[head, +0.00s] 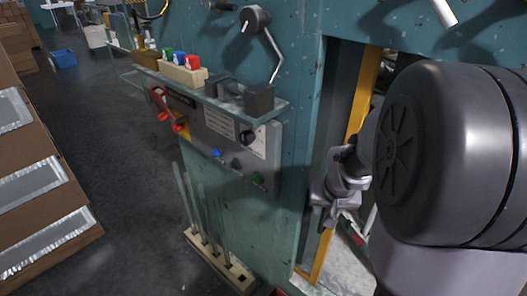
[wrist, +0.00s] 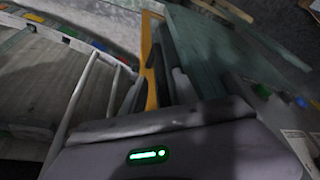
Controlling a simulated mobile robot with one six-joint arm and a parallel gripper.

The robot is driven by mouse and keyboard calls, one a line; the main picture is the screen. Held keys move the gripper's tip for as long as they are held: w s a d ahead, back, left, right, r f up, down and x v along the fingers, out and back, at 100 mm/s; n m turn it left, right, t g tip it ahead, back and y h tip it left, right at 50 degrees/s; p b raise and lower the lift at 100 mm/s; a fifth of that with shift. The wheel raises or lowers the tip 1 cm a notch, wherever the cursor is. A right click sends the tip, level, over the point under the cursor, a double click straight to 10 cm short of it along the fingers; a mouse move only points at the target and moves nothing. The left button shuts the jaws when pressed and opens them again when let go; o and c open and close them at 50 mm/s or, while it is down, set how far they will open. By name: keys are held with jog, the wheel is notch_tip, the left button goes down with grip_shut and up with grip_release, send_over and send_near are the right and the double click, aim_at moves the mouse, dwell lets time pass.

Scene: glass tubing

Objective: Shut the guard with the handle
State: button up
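The guard appears to be the yellow-edged part at the opening in the teal machine; its yellow edge (head: 362,95) stands upright right of the teal post, with an open gap behind it. The yellow edge also shows in the wrist view (wrist: 150,60), beside dark upright parts. I cannot tell for certain which part is the handle. My gripper (head: 326,204) is at the opening, close to the post and the yellow edge. In the wrist view its fingers (wrist: 163,75) reach toward the yellow edge. Their tips are dark and overlap other parts, so contact and grip are unclear.
A glass shelf (head: 225,103) with coloured blocks and a crank lever (head: 268,40) stick out left of the opening. Below is a control panel (head: 225,140) with knobs. A wooden rack (head: 215,262) of glass rods stands on the floor. Boxes (head: 40,185) line the left; floor between is clear.

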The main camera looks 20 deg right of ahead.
jog(key=shift+w+x, duration=0.2)
jog(key=shift+x, duration=0.75)
jog(key=shift+r, duration=0.1)
jog(key=shift+s, duration=0.1)
grip_shut()
dwell(0.5)
